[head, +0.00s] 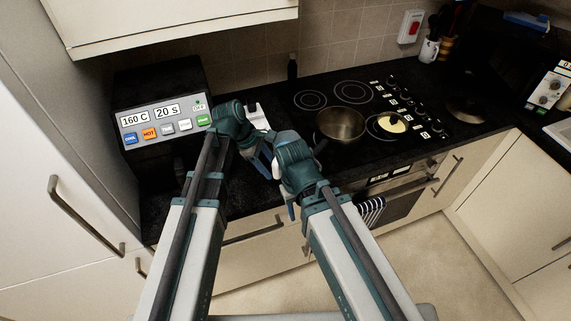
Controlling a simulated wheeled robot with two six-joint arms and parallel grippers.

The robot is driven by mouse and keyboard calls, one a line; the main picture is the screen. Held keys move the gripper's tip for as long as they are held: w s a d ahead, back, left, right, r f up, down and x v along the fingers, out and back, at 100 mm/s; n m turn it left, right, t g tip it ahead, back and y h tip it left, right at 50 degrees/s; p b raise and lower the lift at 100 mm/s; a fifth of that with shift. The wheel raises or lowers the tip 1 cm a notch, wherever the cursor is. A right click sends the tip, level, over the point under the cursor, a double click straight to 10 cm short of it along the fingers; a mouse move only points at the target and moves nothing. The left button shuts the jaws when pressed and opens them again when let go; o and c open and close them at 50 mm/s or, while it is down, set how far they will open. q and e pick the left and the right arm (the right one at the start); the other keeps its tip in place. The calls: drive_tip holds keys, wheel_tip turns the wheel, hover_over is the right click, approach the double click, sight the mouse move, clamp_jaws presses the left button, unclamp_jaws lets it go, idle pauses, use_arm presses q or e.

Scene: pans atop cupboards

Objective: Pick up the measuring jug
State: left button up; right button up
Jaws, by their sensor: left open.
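I cannot clearly make out a measuring jug. A small white object (257,117) stands on the black worktop just behind my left gripper and is partly hidden by it; I cannot tell whether it is the jug. My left gripper (262,162) is open above the worktop, between the box with buttons and the hob, with nothing visible held. My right gripper (290,208) points down near the worktop's front edge, close beside the left one. Its fingers are mostly hidden by its own wrist, so its opening does not show.
A black box with a button panel (165,125) stands left of my grippers. A steel pan (341,124) and a smaller pan with yellow contents (391,124) are on the hob (345,92). A utensil mug (429,50) stands at the back. A towel (370,210) hangs below.

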sight(277, 181)
use_arm(q)
drive_tip(key=shift+d+f, duration=0.15)
drive_tip(key=shift+f, duration=0.1)
drive_tip(key=b+x, duration=0.4)
drive_tip(key=x, duration=0.1)
drive_tip(key=shift+w+b, duration=0.15)
drive_tip(key=shift+b, duration=0.25)
drive_tip(key=shift+c, duration=0.2)
clamp_jaws()
idle(0.9)
